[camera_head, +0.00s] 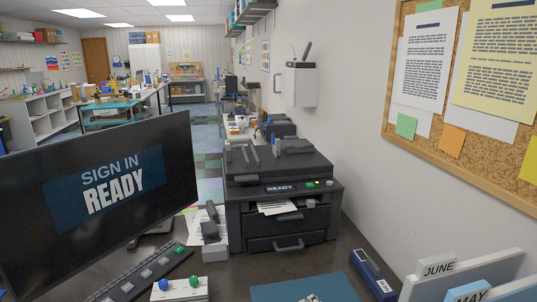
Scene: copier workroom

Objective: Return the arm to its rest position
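Neither of my arms nor grippers can be made out in the head view. A small grey and white shape (309,298) is cut off by the bottom edge, over the blue mat (270,291); I cannot tell what it is. A black copier (285,195) stands on the dark counter (225,277). Its panel reads READY, and a printed sheet (278,207) lies in its output slot.
A large monitor (100,195) reading SIGN IN READY fills the left, with a keyboard (140,276) before it. A white box with blue and green knobs (180,289), a stapler (373,275) and month-labelled dividers (437,268) line the front. A corkboard (460,150) hangs right.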

